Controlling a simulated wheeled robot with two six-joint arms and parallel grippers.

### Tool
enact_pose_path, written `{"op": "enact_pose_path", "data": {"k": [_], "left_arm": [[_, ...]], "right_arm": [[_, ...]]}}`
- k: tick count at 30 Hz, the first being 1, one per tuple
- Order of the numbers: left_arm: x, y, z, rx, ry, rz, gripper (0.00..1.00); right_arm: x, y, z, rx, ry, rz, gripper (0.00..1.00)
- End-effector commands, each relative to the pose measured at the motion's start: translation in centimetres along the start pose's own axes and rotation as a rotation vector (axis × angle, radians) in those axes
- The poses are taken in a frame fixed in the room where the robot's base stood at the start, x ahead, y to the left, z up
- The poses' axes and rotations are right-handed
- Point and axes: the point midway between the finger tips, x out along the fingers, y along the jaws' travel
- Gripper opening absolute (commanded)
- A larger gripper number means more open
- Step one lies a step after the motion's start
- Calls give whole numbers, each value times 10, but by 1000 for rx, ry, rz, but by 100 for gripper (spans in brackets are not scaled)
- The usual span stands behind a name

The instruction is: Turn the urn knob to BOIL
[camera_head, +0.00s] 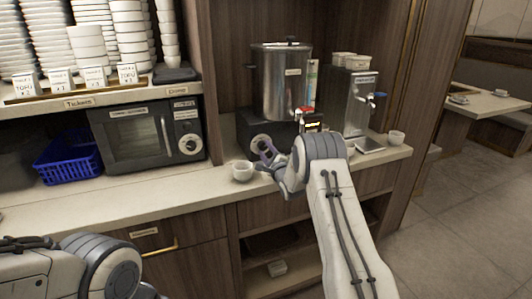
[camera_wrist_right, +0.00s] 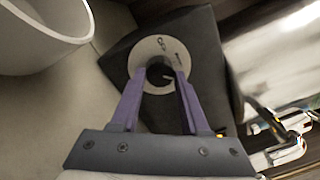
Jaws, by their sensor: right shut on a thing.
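The steel urn (camera_head: 281,85) stands on a dark base (camera_head: 245,130) on the counter, and its side shows in the right wrist view (camera_wrist_right: 275,65). The base front carries a round pale dial plate (camera_wrist_right: 143,55) with a black knob (camera_wrist_right: 160,74) in the middle. My right gripper (camera_head: 267,148) is at the dial. In the wrist view its purple fingertips (camera_wrist_right: 162,78) are shut on the knob, one on each side. Some dial marks show, but they are too small to read surely, so the knob's setting cannot be told. My left gripper is out of view.
A white cup (camera_head: 242,171) stands on the counter close left of my right gripper. The urn's tap (camera_wrist_right: 290,125) is close right. A microwave (camera_head: 146,137) and blue basket (camera_head: 68,160) are further left. A steel dispenser (camera_head: 350,103) and another cup (camera_head: 396,138) are right.

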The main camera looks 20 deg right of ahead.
Motion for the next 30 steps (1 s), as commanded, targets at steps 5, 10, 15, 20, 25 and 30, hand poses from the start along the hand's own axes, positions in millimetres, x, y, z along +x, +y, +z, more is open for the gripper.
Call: {"op": "enact_pose_path", "data": {"k": [5,10,15,20,25,30], "left_arm": [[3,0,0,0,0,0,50],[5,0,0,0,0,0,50],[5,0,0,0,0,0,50],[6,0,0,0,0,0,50],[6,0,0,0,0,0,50],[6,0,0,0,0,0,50]], "right_arm": [[0,0,-1,137,10,-5,0],[0,0,-1,235,15,-6,0],[0,0,-1,298,20,-7,0],[0,0,-1,329,22,-7,0],[0,1,-1,338,23,-7,0],[0,1,-1,339,23,-7,0]]}}
